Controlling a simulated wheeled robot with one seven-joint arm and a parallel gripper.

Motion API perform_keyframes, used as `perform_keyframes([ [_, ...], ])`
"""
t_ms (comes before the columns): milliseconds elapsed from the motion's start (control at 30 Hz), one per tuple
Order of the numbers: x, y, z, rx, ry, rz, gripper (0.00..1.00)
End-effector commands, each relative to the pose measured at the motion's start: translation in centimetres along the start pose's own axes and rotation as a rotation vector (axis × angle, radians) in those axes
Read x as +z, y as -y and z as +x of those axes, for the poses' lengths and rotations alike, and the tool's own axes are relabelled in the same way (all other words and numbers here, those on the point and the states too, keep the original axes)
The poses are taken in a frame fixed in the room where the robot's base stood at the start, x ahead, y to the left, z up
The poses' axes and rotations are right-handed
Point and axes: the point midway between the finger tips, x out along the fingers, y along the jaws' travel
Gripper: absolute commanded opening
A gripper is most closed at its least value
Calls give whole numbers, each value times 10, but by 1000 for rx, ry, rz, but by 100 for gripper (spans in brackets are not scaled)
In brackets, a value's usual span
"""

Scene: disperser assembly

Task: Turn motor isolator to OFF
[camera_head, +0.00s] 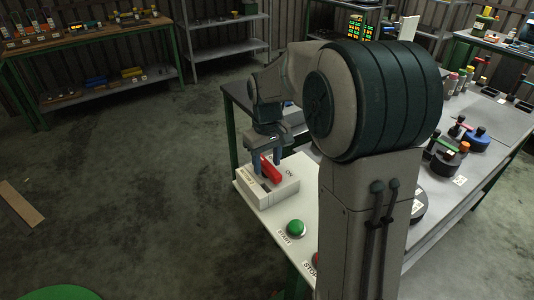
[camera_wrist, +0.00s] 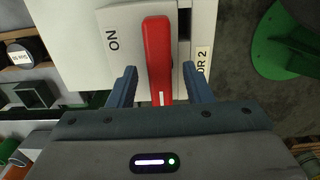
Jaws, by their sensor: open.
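The motor isolator (camera_head: 283,188) is a pale box at the near-left corner of the white worktop. Its red handle (camera_wrist: 157,50) stands out from the box beside a dark slot. The word ON is printed on the box, to the left of the handle in the wrist view. A label ending in "OR 2" is on the right; no OFF mark is readable. My gripper (camera_wrist: 159,72) is open, with one blue-grey finger on each side of the red handle. In the head view my gripper (camera_head: 267,160) is over the box. Contact with the handle cannot be told.
A green START button (camera_head: 296,228) and a partly hidden red STOP button (camera_head: 316,260) are on the same worktop. Dark round parts (camera_head: 445,160) stand on the bench at right. My arm covers the middle of the bench. The floor at left is mostly clear.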

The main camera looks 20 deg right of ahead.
Motion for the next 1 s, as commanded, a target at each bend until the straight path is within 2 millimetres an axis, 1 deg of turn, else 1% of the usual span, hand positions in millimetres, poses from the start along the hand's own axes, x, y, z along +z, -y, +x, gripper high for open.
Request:
perform_keyframes([
  [67,-1,0,-6,1,-3,0,45],
  [167,-1,0,-20,2,-6,1,45],
  [500,-1,0,-97,2,-6,-1,45],
  [633,-1,0,-119,1,-5,-1,45],
  [800,0,0,-134,1,-3,-1,45],
  [1000,0,0,-138,1,-2,-1,45],
])
